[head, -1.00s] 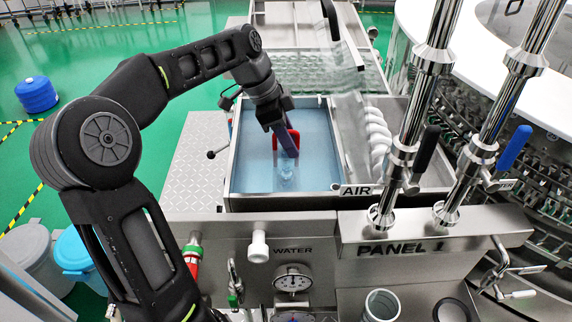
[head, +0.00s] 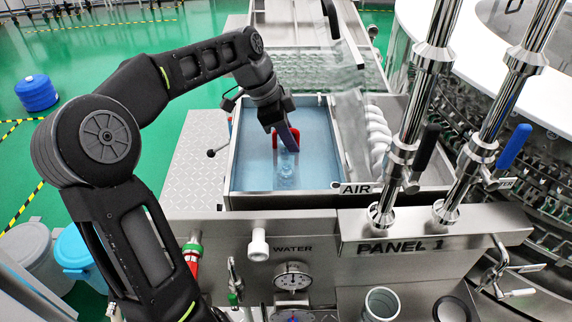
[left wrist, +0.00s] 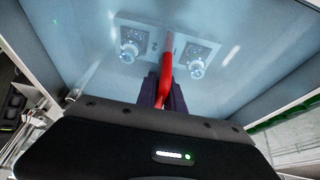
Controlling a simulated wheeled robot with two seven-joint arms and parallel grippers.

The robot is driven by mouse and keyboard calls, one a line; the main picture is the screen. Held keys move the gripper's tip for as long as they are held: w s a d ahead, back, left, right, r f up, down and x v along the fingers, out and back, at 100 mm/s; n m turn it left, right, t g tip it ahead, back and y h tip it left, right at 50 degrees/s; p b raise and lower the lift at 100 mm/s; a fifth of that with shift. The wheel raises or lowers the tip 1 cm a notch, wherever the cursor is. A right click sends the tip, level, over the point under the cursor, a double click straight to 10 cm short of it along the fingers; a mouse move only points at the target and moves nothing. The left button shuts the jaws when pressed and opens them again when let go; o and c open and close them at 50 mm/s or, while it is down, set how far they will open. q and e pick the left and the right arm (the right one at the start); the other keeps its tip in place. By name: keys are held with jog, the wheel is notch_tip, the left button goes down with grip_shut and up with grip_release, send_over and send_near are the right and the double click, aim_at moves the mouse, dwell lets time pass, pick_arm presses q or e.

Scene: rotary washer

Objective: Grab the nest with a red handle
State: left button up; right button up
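The nest with a red handle stands in the blue-lined basin (head: 250,165) of the washer. Its red handle (head: 275,140) is an upright arch. In the left wrist view the nest's pale plate (left wrist: 150,42) is marked 2 and carries two clear round fittings. My left gripper (head: 290,140) reaches down into the basin at the handle. In the left wrist view the dark fingers of the left gripper (left wrist: 163,92) lie close on both sides of the red handle (left wrist: 168,60) and look shut on it. Contact is partly hidden. My right gripper is not in view.
A frosted panel (head: 350,125) and several white rounded parts (head: 378,135) stand right of the basin. Upright steel pipes (head: 410,130) and blue and black valve levers rise further right. The front panel (head: 445,228) has a gauge (head: 293,280) and knobs.

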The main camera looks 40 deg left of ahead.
pick_arm(q)
grip_shut()
dwell(0.8)
jog(key=shift+r, duration=0.5)
notch_tip(320, 180, up, 4)
jog(key=shift+w+r, duration=0.1)
jog(key=shift+r, duration=0.1)
notch_tip(320, 180, up, 4)
jog(key=shift+f+p, duration=0.1)
jog(key=shift+p, duration=0.8)
jog(key=shift+r+p, duration=0.45)
jog(key=shift+p, duration=0.05)
